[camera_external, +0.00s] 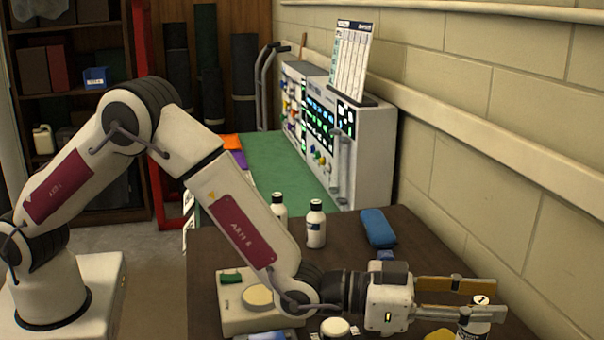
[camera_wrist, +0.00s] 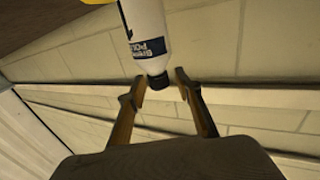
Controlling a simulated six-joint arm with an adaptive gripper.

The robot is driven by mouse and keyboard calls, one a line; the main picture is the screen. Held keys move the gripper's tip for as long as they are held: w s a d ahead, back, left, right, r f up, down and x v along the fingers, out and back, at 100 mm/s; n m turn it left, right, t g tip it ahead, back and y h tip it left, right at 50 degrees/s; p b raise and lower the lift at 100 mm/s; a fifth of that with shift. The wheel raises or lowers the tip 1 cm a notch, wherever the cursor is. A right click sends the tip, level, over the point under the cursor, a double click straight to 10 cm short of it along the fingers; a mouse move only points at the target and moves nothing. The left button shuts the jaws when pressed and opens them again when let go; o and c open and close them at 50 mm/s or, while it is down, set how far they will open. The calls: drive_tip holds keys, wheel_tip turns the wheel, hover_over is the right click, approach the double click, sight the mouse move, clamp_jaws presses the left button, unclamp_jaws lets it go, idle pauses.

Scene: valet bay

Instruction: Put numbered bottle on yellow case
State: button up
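A white bottle stands upright at the fingertips in the external view (camera_external: 472,329); its pale cap top bears a dark mark too small to read. The wrist view shows the white bottle (camera_wrist: 144,22) upside down, with a dark cap and a blue-and-white label. My gripper (camera_external: 500,299) reaches right, its near finger crossing in front of the bottle. In the wrist view my gripper (camera_wrist: 159,78) has its fingertips either side of the cap, with slim gaps showing. The yellow case (camera_external: 440,335) is cut off at the bottom edge, left of the bottle.
Two other white bottles (camera_external: 316,228) (camera_external: 279,206) stand farther back on the dark table (camera_external: 420,255). A blue case (camera_external: 378,228) lies right of them. A pale box with a round top (camera_external: 258,298) sits near my arm. The block wall (camera_external: 510,150) runs close on the right.

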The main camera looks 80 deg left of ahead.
drive_tip(key=v, duration=1.2)
idle(0.4)
drive_tip(key=shift+r, duration=0.1)
idle(0.6)
drive_tip(key=s+a+r+n+g+y, duration=0.1)
drive_tip(key=s+a+r+g, duration=0.1)
drive_tip(key=s+a+r, duration=0.3)
drive_tip(key=s+a+g+y, duration=0.2)
drive_tip(key=a, duration=0.5)
drive_tip(key=s+a+r+n+g+y, duration=0.1)
drive_tip(key=s+a+r, duration=0.25)
drive_tip(key=a, duration=0.35)
drive_tip(key=s+a+f+n+g+y, duration=0.1)
drive_tip(key=s+a+g, duration=0.2)
drive_tip(key=s, duration=1.1)
drive_tip(key=s+a+f+n+g+y, duration=0.1)
drive_tip(key=s+a+f+g+y, duration=0.1)
drive_tip(key=s+a, duration=0.7)
drive_tip(key=s+g, duration=0.1)
drive_tip(key=s, duration=0.4)
drive_tip(key=shift+a, duration=0.15)
